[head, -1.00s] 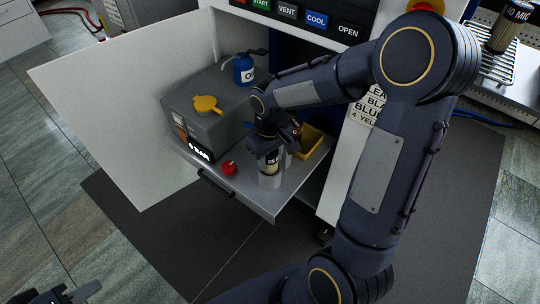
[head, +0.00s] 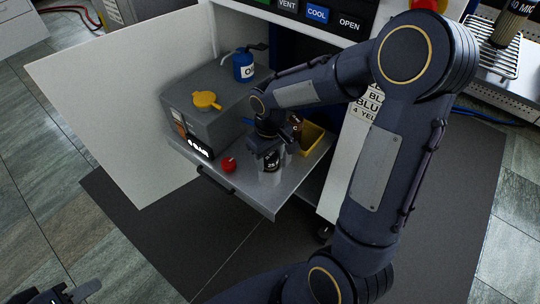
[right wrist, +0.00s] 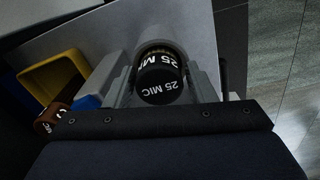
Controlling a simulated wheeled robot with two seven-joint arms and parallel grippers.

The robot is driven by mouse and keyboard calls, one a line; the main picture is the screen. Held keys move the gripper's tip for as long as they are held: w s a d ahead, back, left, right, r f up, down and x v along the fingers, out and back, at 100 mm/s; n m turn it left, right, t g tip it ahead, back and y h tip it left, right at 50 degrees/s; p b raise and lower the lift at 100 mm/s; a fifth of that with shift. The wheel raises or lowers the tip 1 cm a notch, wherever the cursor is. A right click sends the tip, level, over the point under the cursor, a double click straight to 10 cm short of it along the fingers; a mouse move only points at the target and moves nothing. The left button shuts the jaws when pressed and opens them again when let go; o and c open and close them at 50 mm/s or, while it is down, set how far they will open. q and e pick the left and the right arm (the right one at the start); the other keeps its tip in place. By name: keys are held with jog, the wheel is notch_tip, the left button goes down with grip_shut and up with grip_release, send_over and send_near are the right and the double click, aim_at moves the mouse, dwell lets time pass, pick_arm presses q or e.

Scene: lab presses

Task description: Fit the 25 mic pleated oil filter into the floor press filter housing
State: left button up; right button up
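The 25 mic filter (head: 271,162) has a black cap with white lettering and pale pleats. Its cap (right wrist: 160,82) faces the right wrist camera. My right gripper (head: 270,153) points down over the cabinet's pulled-out shelf. Its fingers (right wrist: 160,88) stand on both sides of the cap and appear closed on it. The filter is low, and its pleats look mostly inside the clear, greyish housing bowl (head: 268,170) on the shelf. How deep it sits cannot be told. My left gripper (head: 72,292) is at the bottom left, partly cut off, away from the shelf.
The shelf (head: 275,198) also carries a red knob (head: 228,164), a yellow bin (head: 310,137) and a grey press unit (head: 205,120) with a yellow cap (head: 206,101) and blue bottle (head: 243,67) on top. An open white door (head: 110,110) stands left. Another filter (head: 512,22) is at top right.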

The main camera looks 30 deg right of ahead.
jog(key=shift+o, duration=1.4)
notch_tip(320, 180, up, 8)
jog(key=shift+f+p, duration=0.1)
jog(key=shift+p, duration=1.1)
jog(key=s+a+r+m+t+y, duration=0.2)
jog(key=s+r+t, duration=0.1)
jog(key=s, duration=0.6)
jog(key=s+a+r+m+t+y, duration=0.2)
jog(key=s+r+t, duration=0.1)
jog(key=s, duration=0.5)
notch_tip(320, 180, up, 19)
jog(key=p, duration=1.9)
jog(key=shift+r, duration=0.15)
